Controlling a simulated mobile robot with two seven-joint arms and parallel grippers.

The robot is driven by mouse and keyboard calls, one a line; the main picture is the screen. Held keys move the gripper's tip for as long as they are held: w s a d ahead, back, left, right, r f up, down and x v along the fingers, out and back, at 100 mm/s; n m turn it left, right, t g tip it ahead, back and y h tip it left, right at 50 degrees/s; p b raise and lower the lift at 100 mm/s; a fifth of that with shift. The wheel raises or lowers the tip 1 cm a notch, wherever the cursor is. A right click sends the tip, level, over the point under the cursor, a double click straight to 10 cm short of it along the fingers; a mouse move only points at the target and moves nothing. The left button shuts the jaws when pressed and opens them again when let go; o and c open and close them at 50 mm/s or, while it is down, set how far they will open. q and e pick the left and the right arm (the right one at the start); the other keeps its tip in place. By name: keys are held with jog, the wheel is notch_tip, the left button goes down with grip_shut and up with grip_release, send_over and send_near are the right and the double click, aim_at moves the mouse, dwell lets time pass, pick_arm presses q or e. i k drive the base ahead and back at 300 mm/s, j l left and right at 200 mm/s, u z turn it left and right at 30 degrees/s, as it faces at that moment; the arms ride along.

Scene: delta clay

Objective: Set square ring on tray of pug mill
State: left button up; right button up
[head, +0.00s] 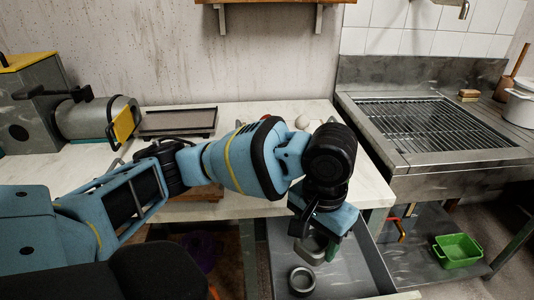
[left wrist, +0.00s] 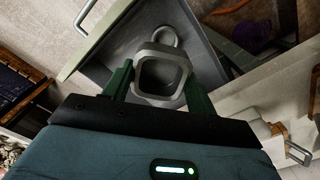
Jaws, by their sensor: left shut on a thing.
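The grey square ring (left wrist: 162,98) is between the two green fingers of my left gripper (left wrist: 160,88), which is shut on it. In the head view the ring (head: 311,246) shows partly under my left gripper (head: 318,248), low in front of the worktop's edge and above a grey bin. The pug mill (head: 98,118) stands on the left of the worktop, grey with a yellow part at its barrel's end. Its dark, flat tray (head: 180,121) lies to the right of the barrel, with nothing seen on it. My right gripper is not in view.
The grey bin (head: 352,262) below holds a round ring (head: 301,281). The pale worktop (head: 250,112) has a small light ball (head: 302,122) near its back. A metal sink with a grate (head: 430,125) stands at right. A green basket (head: 458,250) sits lower right.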

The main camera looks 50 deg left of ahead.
aim_at(186, 120)
jog(key=k+j, duration=0.2)
jog(key=j, duration=0.2)
jog(key=k+j, duration=0.45)
jog(key=j, duration=0.3)
